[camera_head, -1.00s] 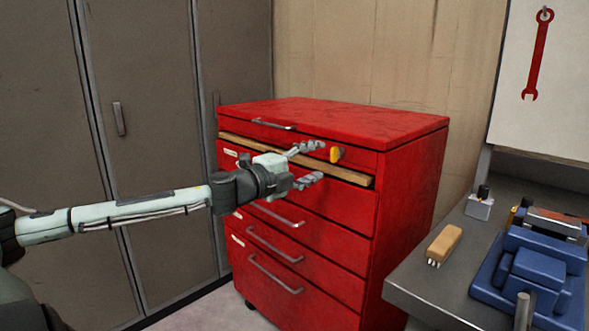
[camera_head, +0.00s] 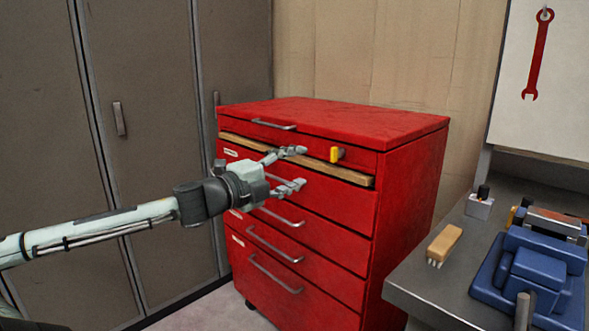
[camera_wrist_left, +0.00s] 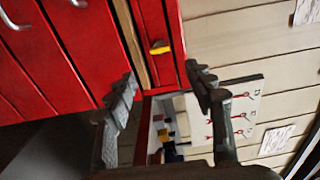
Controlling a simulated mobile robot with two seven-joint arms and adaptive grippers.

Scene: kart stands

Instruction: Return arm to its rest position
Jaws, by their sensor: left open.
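My left gripper (camera_head: 297,168) is open and empty in front of the red tool cabinet (camera_head: 408,200) in the head view. Its fingers point right, near the wooden strip and the second drawer. In the left wrist view the two fingers of my left gripper (camera_wrist_left: 160,92) stand wide apart with nothing between them. The yellow key or knob (camera_head: 337,155) is on the cabinet's top drawer front, right of the fingertips and apart from them. It also shows in the left wrist view (camera_wrist_left: 160,47). My right gripper is in neither view.
A grey workbench (camera_head: 425,285) at the right holds a wooden brush (camera_head: 444,245), a blue vise (camera_head: 535,265) and a small grey block (camera_head: 479,207). Tall grey lockers (camera_head: 150,190) stand behind my left arm. A red wrench (camera_head: 538,55) hangs on a white board (camera_head: 566,110).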

